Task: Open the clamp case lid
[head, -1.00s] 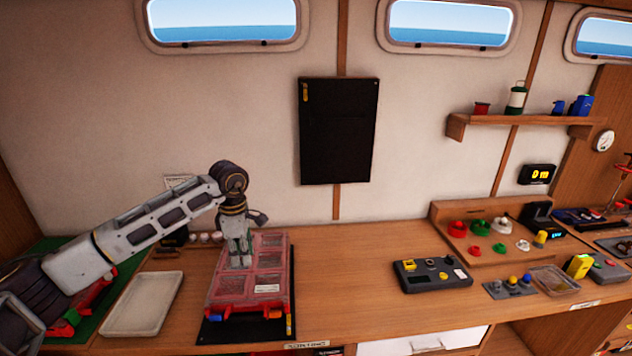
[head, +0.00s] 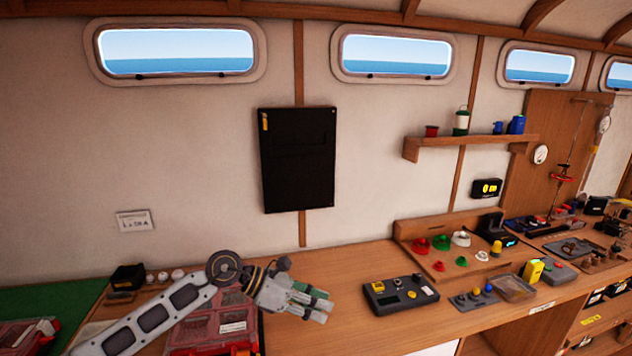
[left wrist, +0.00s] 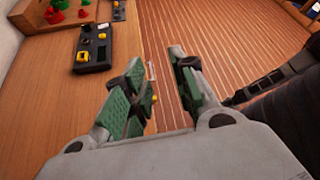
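A red case (head: 207,328) with a clear, reddish lid and a white label lies on the bench at the lower left in the head view. My left forearm covers part of it, and its front edge is cut off by the picture. The lid looks down, but I cannot tell whether it is latched. My left gripper (head: 322,303) is to the right of the case and above the bench, apart from it. In the left wrist view the left gripper (left wrist: 160,65) has its green-padded fingers apart with nothing between them. My right gripper is not in view.
A black control box (head: 401,294) stands on the bench right of my left gripper. A wooden rack (head: 440,235) with coloured knobs is behind it. Another red case (head: 25,335) lies on a green mat (head: 60,300) at far left. The bench between gripper and control box is clear.

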